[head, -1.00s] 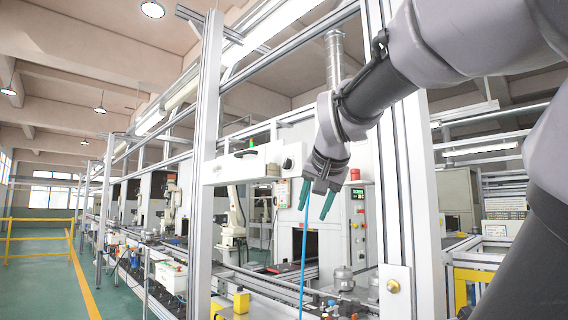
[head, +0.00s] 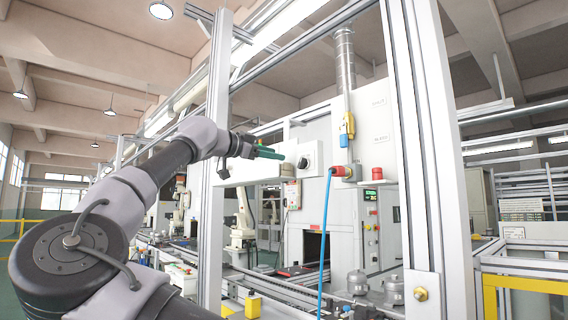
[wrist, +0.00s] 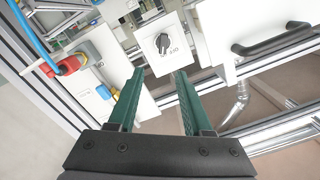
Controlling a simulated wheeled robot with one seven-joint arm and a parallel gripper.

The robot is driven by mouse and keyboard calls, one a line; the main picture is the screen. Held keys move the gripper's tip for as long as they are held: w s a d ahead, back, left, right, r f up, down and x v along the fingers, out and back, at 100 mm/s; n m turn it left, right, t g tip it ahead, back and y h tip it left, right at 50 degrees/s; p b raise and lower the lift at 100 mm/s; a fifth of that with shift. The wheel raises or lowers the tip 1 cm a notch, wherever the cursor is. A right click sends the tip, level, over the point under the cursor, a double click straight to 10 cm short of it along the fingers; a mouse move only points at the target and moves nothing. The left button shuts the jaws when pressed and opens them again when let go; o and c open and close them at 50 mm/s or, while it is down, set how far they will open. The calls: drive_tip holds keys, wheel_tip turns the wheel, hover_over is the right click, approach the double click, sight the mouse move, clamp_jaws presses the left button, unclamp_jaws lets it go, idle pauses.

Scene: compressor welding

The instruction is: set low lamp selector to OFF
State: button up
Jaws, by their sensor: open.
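A black rotary selector knob (head: 304,162) sits on a white square plate at the right end of a white box on the metal frame. In the wrist view the knob (wrist: 162,42) is seen almost face-on, ahead of and between my finger tips. Small lettering is printed beside it, too small to read surely. My gripper (head: 270,152) has green fingers, comes from the left and points right toward the knob. In the wrist view my gripper (wrist: 157,77) is open and empty, with a gap between its fingers and the knob.
A red connector (head: 341,171) with a blue hose (head: 326,235) hangs right of the knob. A yellow and blue device (head: 347,126) is above it. An upright metal post (head: 216,150) stands by my wrist. In the wrist view a black handle (wrist: 270,40) is at the right.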

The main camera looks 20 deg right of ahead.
sight(300, 161)
drive_tip(key=x, duration=0.8)
drive_tip(key=w+x, duration=0.1)
drive_tip(key=x, duration=0.3)
drive_tip(key=shift+a+f, duration=0.2)
drive_tip(key=shift+f, duration=0.05)
clamp_jaws()
